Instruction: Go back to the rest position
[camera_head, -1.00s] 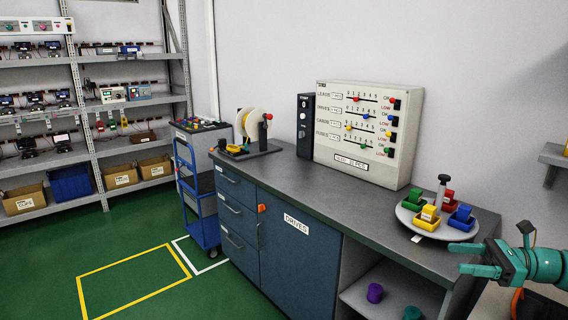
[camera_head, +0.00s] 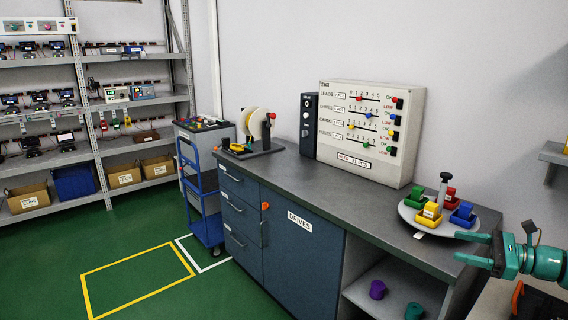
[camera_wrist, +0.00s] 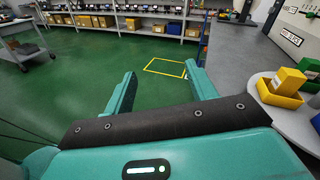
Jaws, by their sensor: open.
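My gripper (camera_head: 474,249) is teal and shows at the right edge of the head view, in front of the right end of the grey counter (camera_head: 330,192). Its two fingers are apart with nothing between them. In the wrist view my gripper (camera_wrist: 160,95) points out over the green floor, its fingers spread and empty. A round grey tray (camera_head: 410,217) with green, yellow, red and blue bins stands on the counter, just beyond and left of the fingers. In the wrist view a yellow bin (camera_wrist: 280,95) on that tray lies to the right of my gripper, apart from it.
A white panel with sliders (camera_head: 370,130) stands on the counter, left of it a reel stand (camera_head: 259,130). A blue cart (camera_head: 205,195) stands by the counter's left end. Shelves (camera_head: 120,102) line the back left. The green floor (camera_head: 140,235) is clear around a yellow outline.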

